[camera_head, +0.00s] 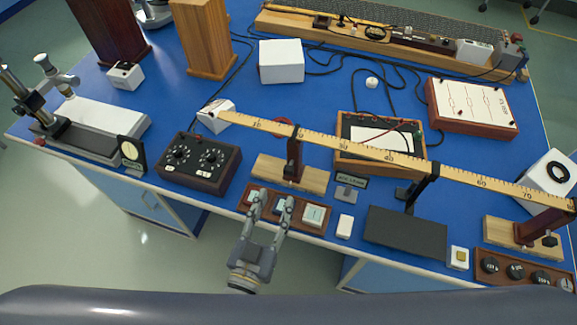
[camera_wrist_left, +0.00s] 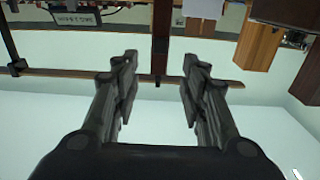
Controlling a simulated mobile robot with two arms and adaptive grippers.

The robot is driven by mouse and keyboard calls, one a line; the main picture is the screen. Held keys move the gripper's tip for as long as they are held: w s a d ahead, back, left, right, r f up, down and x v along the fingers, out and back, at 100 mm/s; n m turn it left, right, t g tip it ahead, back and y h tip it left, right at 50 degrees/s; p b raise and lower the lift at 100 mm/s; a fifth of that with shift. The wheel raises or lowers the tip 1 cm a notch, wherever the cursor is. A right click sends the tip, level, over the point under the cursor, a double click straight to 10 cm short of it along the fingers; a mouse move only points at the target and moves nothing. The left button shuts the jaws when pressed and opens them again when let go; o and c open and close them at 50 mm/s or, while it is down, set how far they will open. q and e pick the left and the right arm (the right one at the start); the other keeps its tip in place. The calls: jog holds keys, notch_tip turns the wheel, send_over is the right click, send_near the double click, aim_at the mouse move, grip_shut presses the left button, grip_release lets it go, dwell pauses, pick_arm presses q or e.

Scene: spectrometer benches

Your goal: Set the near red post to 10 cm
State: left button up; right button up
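A long yellow rule (camera_head: 345,147) runs across the bench above its surface. A dark red post (camera_head: 294,155) on a pale wooden block (camera_head: 311,178) meets it at roughly the 20 mark, between the visible 10 and 40 marks. Another dark red post (camera_head: 545,226) stands under the rule's right end, beyond 70. My left gripper (camera_head: 274,198) is open and empty at the bench's front edge, below and left of the first post. In the left wrist view, a dark upright post (camera_wrist_left: 161,42) appears between the open fingers (camera_wrist_left: 158,88), beyond them. My right gripper is out of view.
A brown tray (camera_head: 327,232) with small pale pieces lies by my left gripper. A dark dial box (camera_head: 200,162) is to its left. A black stand (camera_head: 420,186), a dark plate (camera_head: 405,232) and an open wooden case (camera_head: 338,165) are to the right. Cables cross the bench behind.

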aim_at(287, 171)
pick_arm(q)
jog(key=p+x, duration=0.1)
jog(key=x, duration=0.8)
jog(key=shift+r+p, duration=0.1)
jog(key=shift+p, duration=0.3)
jog(key=shift+x, duration=0.9)
grip_shut()
